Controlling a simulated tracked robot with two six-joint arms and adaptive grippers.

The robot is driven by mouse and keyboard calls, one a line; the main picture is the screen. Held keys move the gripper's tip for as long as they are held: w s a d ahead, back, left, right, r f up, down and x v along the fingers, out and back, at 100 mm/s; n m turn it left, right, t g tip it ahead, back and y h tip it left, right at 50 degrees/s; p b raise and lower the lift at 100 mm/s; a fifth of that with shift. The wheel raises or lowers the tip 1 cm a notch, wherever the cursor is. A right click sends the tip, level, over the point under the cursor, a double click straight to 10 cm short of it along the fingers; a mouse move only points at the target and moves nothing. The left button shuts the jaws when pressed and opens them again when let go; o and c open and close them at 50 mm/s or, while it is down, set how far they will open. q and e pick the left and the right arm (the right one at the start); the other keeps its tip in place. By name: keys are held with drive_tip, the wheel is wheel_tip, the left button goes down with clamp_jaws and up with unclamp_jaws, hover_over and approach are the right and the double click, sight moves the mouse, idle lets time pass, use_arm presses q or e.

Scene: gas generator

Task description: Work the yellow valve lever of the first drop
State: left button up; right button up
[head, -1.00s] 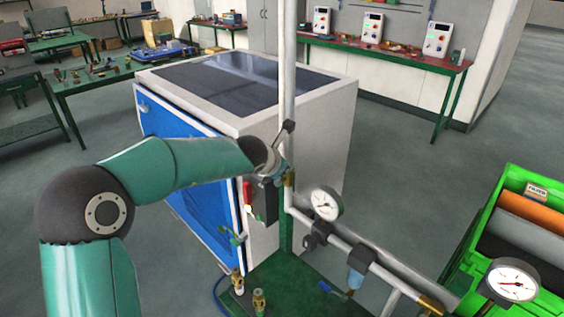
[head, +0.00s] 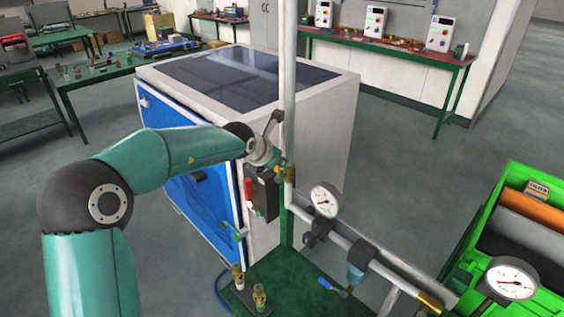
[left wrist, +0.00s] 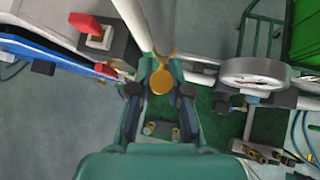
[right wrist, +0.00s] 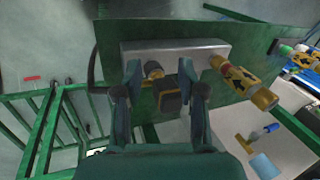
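My left gripper (head: 283,164) is at the upright pipe in the head view, close to a brass fitting (head: 289,175). In the left wrist view a round yellow end (left wrist: 160,82) shows between the fingers of this gripper (left wrist: 163,68). The fingers look partly apart; firm contact cannot be made out. I cannot tell for sure which part is the yellow valve lever. My right gripper (right wrist: 160,68) shows only in its wrist view. Its fingers are apart, with a dark, yellow-edged block (right wrist: 170,97) and a brass piece (right wrist: 153,70) between or behind them.
A pressure gauge (head: 324,201) stands right of the upright pipe, above a sloping pipe. A blue-doored cabinet (head: 222,215) with a red switch (head: 248,190) is close on the left. A green crate (head: 513,168) is at right. Brass fittings (head: 259,297) stand on the green base below.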

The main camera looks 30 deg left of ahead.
use_arm(q)
drive_tip(key=o, duration=0.5)
drive_tip(key=shift+s+a+f, duration=0.1)
drive_tip(key=shift+s+f, duration=0.15)
drive_tip(key=shift+f, duration=0.05)
drive_tip(key=shift+r, duration=0.1)
drive_tip(key=shift+r, duration=0.1)
drive_tip(key=v, duration=1.1)
drive_tip(key=shift+s+r, duration=0.25)
